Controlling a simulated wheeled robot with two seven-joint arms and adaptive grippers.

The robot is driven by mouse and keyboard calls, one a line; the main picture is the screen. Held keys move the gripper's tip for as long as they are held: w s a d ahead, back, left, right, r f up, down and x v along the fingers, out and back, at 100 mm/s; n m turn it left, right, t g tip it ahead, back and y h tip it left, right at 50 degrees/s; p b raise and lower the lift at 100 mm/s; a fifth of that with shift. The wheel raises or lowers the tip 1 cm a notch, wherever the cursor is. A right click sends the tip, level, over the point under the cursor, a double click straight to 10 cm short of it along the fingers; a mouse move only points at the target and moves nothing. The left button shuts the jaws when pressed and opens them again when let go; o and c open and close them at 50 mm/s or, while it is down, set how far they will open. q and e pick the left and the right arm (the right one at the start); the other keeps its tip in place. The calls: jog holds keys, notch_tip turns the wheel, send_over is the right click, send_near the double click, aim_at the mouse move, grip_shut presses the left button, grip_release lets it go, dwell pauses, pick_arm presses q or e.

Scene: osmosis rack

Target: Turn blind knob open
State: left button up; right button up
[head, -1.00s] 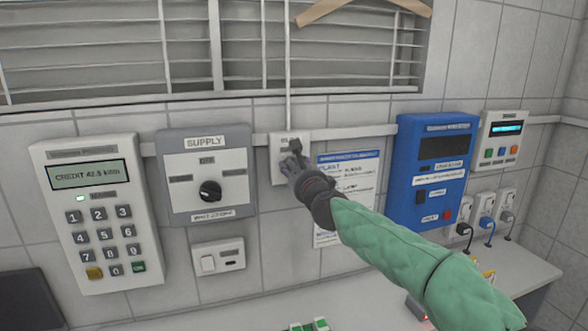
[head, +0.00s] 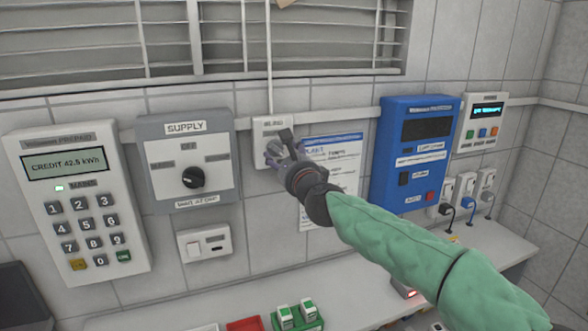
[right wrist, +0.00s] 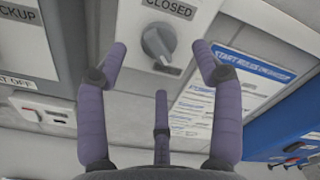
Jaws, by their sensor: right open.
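The blind knob (right wrist: 158,44) is a grey rotary knob on a small white plate (head: 272,124) fixed to the tiled wall. In the right wrist view the label above it reads "CLOSED". My right gripper (head: 280,148) is in front of the plate and hides most of the knob in the head view. In the right wrist view my right gripper (right wrist: 160,62) is open, its purple fingers spread below and to either side of the knob, with nothing between them. I cannot tell whether any finger touches the plate. My left gripper is not in view.
A supply switch box (head: 187,160) is left of the plate, with a keypad meter (head: 75,205) further left. A paper notice (head: 345,160) and a blue box (head: 420,155) are to the right. A slatted blind (head: 200,40) hangs above. Below is a counter (head: 355,285).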

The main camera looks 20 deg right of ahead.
jog(key=s, duration=0.7)
jog(key=shift+s+d, duration=0.15)
jog(key=shift+f, duration=0.1)
